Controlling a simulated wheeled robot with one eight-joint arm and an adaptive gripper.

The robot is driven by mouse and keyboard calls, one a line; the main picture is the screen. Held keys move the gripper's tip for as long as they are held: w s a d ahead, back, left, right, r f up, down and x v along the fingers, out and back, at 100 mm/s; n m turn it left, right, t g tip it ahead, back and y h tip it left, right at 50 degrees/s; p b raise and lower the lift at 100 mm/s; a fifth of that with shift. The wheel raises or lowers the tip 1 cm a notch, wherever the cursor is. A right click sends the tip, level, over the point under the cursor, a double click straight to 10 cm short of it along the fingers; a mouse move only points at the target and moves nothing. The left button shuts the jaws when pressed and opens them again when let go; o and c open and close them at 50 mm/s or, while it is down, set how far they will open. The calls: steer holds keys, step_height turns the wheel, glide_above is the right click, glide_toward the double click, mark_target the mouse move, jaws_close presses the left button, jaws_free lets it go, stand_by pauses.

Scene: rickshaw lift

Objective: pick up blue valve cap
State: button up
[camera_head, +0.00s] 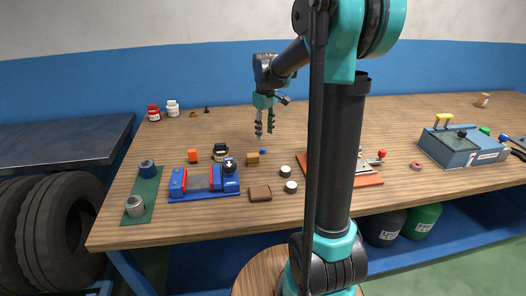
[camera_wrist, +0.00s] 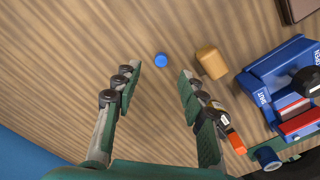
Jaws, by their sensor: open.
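The blue valve cap (camera_wrist: 161,60) is a small round blue piece on the wooden table, between and beyond my open fingertips in the wrist view. In the head view the cap (camera_head: 263,151) is a tiny blue spot below my gripper. My gripper (camera_head: 264,133) points down above the table, open and empty. In the wrist view my gripper (camera_wrist: 160,75) has its two fingers spread to the left and right of the cap, apart from it.
A tan block (camera_wrist: 211,63) lies close right of the cap. An orange piece (camera_wrist: 236,142) and a blue device (camera_wrist: 284,88) with red parts are farther right. In the head view, a brown wallet-like item (camera_head: 260,193) and two round pieces stand nearer the front.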

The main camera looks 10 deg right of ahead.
mark_target(263, 149)
steer(key=shift+a+f, duration=0.15)
steer(key=shift+f, duration=1.75)
steer(key=shift+a+f, duration=0.15)
steer(key=shift+f, duration=1.7)
steer(key=c, duration=0.8)
